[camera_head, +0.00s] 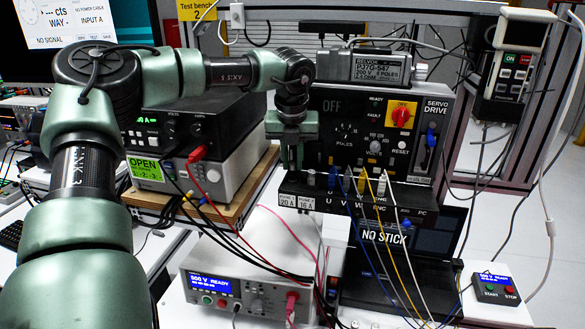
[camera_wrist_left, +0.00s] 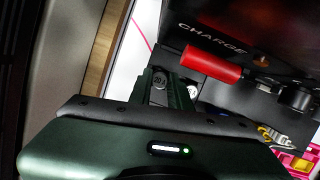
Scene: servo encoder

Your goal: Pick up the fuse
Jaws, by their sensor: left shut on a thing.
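My left gripper (camera_head: 292,160) reaches down at the left side of the servo drive (camera_head: 375,130), just above the ledge with the fuse labels (camera_head: 296,203) reading 20 A and 16 A. In the left wrist view the gripper (camera_wrist_left: 160,88) is shut on a small grey fuse (camera_wrist_left: 159,79), whose round end seems to be marked 20 A. The fingers cover most of the fuse, and I cannot tell whether it still sits in its holder. In the head view the fuse is hidden by the gripper. My right gripper is not in view.
A red handle (camera_wrist_left: 212,66) by the word CHARGE is close to the fingers. Cables (camera_head: 370,215) plug into the drive's front ledge. A laptop (camera_head: 400,250) and a white tester (camera_head: 250,285) stand below. Stacked instruments (camera_head: 200,150) are left of the gripper.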

